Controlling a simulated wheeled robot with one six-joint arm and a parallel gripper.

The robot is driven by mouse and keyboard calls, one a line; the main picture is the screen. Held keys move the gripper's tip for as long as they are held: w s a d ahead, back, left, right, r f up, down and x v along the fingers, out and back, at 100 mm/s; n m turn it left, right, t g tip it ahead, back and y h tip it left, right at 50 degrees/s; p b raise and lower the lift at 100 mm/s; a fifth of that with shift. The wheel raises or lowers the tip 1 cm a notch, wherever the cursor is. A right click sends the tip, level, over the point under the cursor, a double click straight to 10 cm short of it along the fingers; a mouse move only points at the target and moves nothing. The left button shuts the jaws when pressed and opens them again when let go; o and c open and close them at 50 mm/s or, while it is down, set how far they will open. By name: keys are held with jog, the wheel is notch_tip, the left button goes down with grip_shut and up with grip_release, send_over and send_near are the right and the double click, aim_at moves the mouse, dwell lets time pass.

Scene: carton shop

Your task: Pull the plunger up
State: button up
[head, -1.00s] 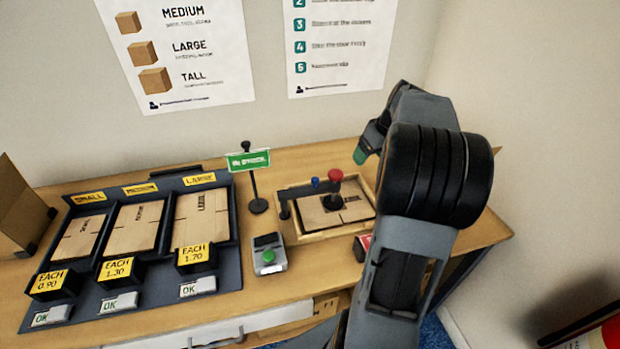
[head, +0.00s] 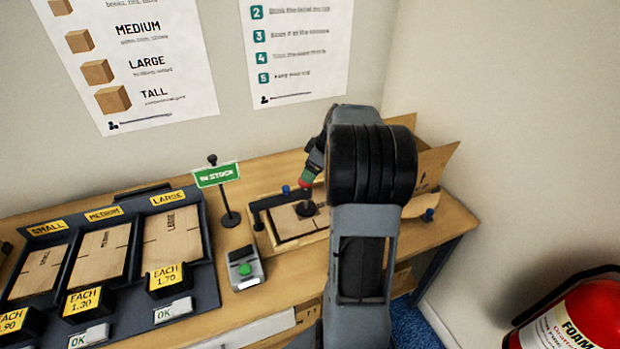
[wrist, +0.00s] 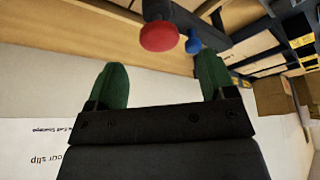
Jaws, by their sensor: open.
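The plunger's red knob (head: 306,178) sits on a dark shaft over a flat carton in a wooden tray (head: 262,240). In the head view my gripper (head: 305,184) is at the knob, and my arm hides part of the tray. In the wrist view the red knob (wrist: 160,36) lies just beyond the two green fingertips, about midway between them. My gripper (wrist: 161,72) is open with nothing between the fingers. A smaller blue knob (wrist: 193,42) is beside the red one, near the right finger.
A dark bar (head: 270,201) reaches over the tray from the left. A green "IN STOCK" sign (head: 216,175) and a grey box with a green button (head: 245,268) stand left of it. An open carton (head: 432,160) is behind my arm at right.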

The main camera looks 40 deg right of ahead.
jog(key=shift+x, duration=2.65)
jog(key=shift+c, duration=0.2)
